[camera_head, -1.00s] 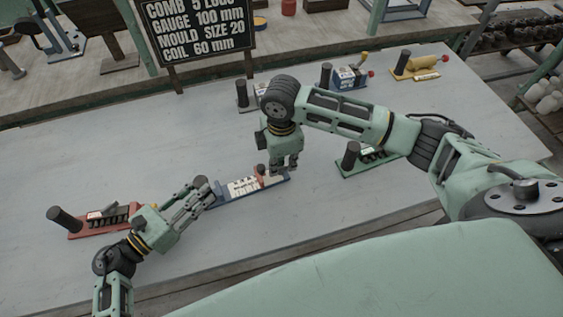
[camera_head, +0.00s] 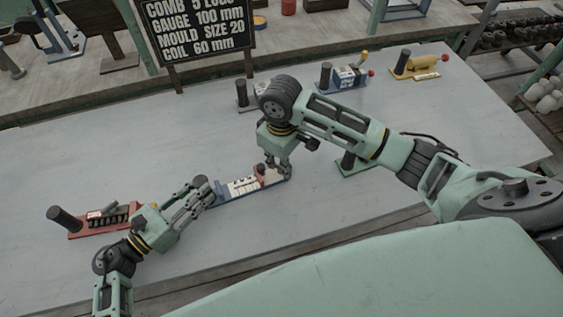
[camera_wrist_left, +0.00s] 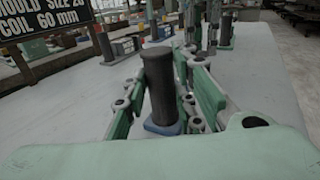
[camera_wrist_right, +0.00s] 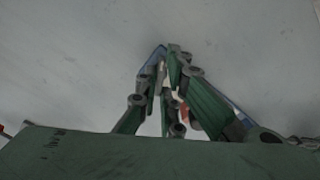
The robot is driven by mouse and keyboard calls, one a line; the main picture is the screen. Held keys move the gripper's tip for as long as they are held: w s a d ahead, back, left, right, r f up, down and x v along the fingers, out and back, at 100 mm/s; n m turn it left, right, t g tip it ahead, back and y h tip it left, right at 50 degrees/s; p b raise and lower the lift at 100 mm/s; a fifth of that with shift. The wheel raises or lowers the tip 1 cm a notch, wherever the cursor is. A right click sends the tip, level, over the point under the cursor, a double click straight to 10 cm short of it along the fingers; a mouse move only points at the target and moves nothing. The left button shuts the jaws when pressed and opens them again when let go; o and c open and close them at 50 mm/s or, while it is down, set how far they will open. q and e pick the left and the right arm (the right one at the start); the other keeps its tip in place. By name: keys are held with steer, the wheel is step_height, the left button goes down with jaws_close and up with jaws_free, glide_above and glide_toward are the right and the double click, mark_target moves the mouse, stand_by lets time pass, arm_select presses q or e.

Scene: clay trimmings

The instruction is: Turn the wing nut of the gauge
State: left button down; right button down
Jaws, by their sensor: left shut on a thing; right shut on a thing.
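The gauge (camera_head: 243,188) is a blue base with a white scale and a red slider (camera_head: 269,178), lying in the middle of the table. My left gripper (camera_head: 204,190) is shut around its dark upright handle at the left end. That handle (camera_wrist_left: 160,85) shows between the fingers in the left wrist view. My right gripper (camera_head: 286,174) points down at the gauge's right end, its fingers closed in. In the right wrist view these fingertips (camera_wrist_right: 170,62) are over the blue base (camera_wrist_right: 148,58). The wing nut is hidden by the fingers.
A red tool (camera_head: 88,230) with a dark handle lies left of my left gripper. A green tool (camera_head: 352,168) is partly behind my right arm. The table's front middle is clear.

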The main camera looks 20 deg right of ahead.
mark_target(281, 166)
steer(key=shift+m, duration=1.6)
steer(key=c, duration=1.9)
jaws_free()
step_height(281, 166, up, 12)
